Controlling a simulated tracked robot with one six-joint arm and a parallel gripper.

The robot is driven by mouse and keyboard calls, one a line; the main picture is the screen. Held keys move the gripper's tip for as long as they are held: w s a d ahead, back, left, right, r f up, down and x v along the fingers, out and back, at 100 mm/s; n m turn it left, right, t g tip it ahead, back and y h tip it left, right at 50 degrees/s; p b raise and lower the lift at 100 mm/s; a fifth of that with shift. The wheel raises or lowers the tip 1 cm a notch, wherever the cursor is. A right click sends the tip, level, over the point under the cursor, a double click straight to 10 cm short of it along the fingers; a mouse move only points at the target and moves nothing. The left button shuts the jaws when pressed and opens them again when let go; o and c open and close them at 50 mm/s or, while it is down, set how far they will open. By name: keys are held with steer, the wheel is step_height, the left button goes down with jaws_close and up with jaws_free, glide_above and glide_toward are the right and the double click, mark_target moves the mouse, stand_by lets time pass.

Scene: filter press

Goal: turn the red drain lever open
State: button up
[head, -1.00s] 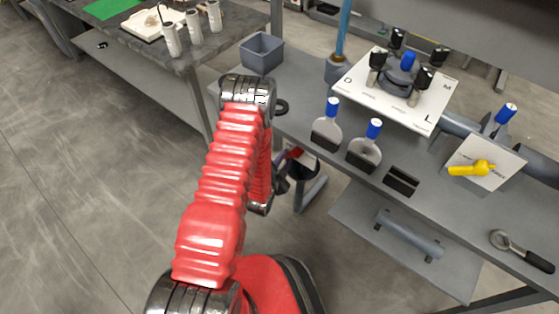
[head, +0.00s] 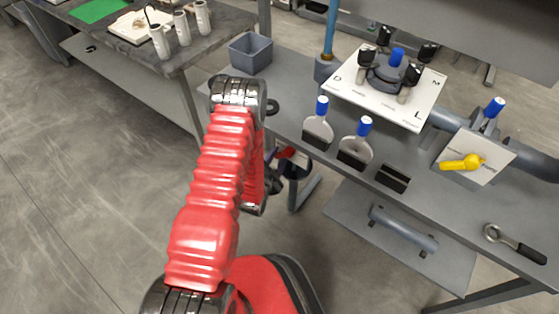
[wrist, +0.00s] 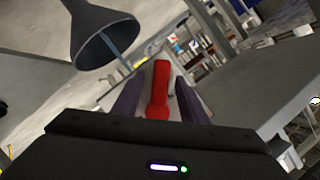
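The red drain lever (wrist: 159,92) stands out in the wrist view, seen nearly end on between the two dark fingers of my gripper (wrist: 160,77). My gripper is open, with a gap on both sides of the lever. I cannot tell how deep the lever sits between the fingers. In the head view a small part of the red lever (head: 287,153) shows under the bench's front edge. My gripper (head: 275,172) is partly hidden there behind my red arm.
A dark funnel (wrist: 101,36) hangs close at upper left in the wrist view. The grey bench (head: 300,90) carries a white plate (head: 432,112), blue-handled tools (head: 318,130), a yellow handle (head: 463,163) and a wrench (head: 512,242). Open floor lies at left.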

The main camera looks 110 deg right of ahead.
steer(key=shift+w+a+r, duration=0.15)
steer(key=shift+w+a, duration=0.1)
steer(key=shift+w, duration=0.1)
steer(key=v, duration=1.3)
steer(key=shift+f, duration=0.25)
